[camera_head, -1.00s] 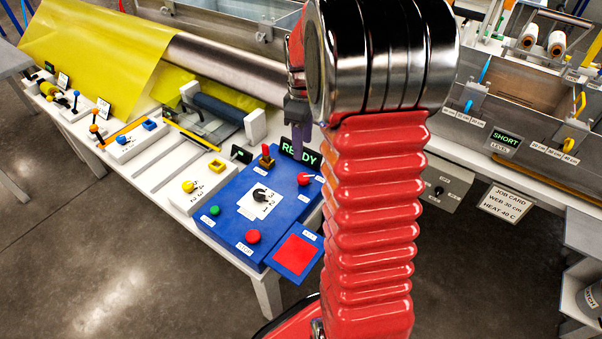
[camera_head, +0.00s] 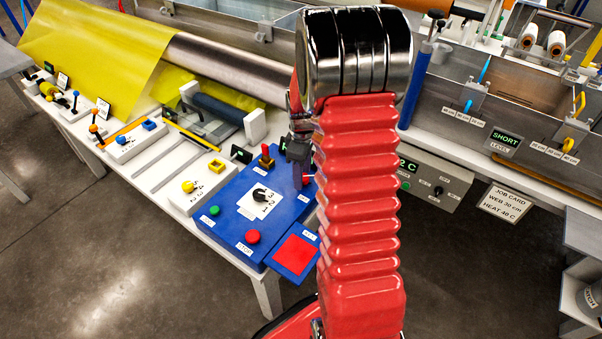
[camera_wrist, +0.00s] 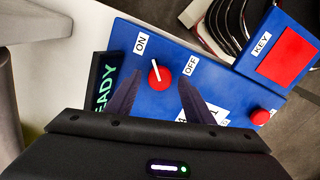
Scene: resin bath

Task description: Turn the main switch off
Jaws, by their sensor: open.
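The main switch (camera_wrist: 161,80) is a red round knob with a white pointer, set in the blue panel (camera_wrist: 222,88) between the ON label (camera_wrist: 141,43) and the OFF label (camera_wrist: 190,65). Its pointer leans toward ON. In the wrist view my gripper (camera_wrist: 160,77) is open, with one dark finger on each side of the knob; I cannot tell whether they touch it. In the head view my gripper (camera_head: 298,182) is low over the right part of the blue panel (camera_head: 226,222), and my arm and fingers mostly hide the knob.
The panel also carries a black numbered dial (camera_head: 260,195), a red button (camera_head: 253,236), a green button (camera_head: 214,210), a red-handled lever (camera_head: 266,158) and a red KEY pad (camera_head: 295,255). A lit green READY display (camera_wrist: 105,92) sits beside the switch. Yellow film (camera_head: 95,50) lies left.

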